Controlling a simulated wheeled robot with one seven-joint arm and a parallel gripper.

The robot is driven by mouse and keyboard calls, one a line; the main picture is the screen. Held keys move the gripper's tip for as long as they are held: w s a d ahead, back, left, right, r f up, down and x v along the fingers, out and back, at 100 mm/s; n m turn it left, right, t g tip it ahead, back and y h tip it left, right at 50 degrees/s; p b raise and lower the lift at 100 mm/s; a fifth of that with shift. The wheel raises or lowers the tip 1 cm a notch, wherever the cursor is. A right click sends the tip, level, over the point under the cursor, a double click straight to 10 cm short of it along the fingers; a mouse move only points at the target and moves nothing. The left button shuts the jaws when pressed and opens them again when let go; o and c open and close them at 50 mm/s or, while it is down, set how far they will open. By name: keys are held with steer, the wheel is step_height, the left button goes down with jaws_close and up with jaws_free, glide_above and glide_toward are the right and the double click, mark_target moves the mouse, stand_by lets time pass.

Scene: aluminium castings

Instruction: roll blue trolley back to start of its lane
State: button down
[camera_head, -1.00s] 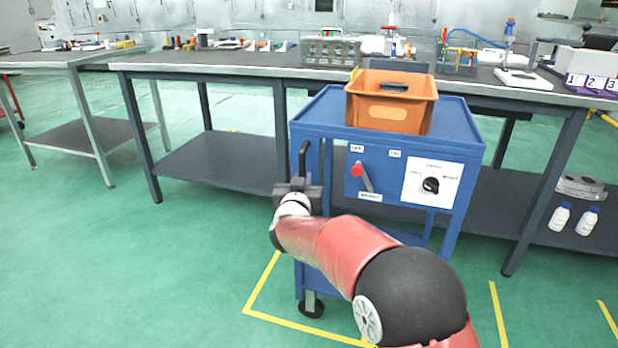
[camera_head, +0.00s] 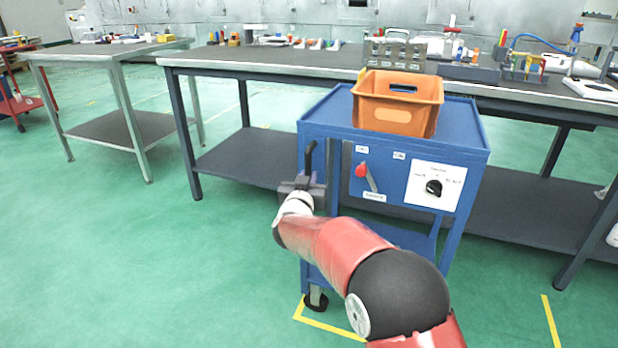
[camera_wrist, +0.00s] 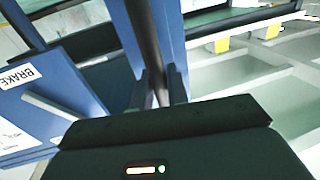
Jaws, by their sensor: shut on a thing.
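The blue trolley (camera_head: 470,140) stands in front of the long workbench in the head view. Its front panel carries a red-knobbed lever (camera_head: 363,172) and a white plate with a black rotary knob (camera_head: 434,187). An orange crate (camera_head: 400,118) sits on its top. My gripper (camera_head: 308,178) is at the trolley's left side, shut on the dark upright handle (camera_head: 311,155). In the wrist view the handle bar (camera_wrist: 146,45) runs down between the fingers, and a BRAKE label (camera_wrist: 18,77) shows on the blue panel. The fingertips are mostly hidden in the head view.
The long workbench (camera_head: 270,62) with lab items stands behind the trolley. A smaller table (camera_head: 95,49) and a red trolley (camera_head: 15,103) are at the left. Yellow floor lines (camera_head: 330,328) lie by the front wheel. Green floor at the left is clear.

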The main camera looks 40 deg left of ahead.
steer(key=shift+s+a+r, duration=0.15)
steer(key=shift+a+r, duration=0.05)
steer(key=c, duration=1.4)
jaws_free()
steer(key=shift+a+f, duration=0.1)
steer(key=shift+a, duration=0.05)
steer(key=shift+c, duration=0.2)
steer(key=shift+s+f, duration=0.1)
steer(key=b+v, duration=0.1)
steer(key=v, duration=0.6)
steer(key=shift+s+d, duration=0.25)
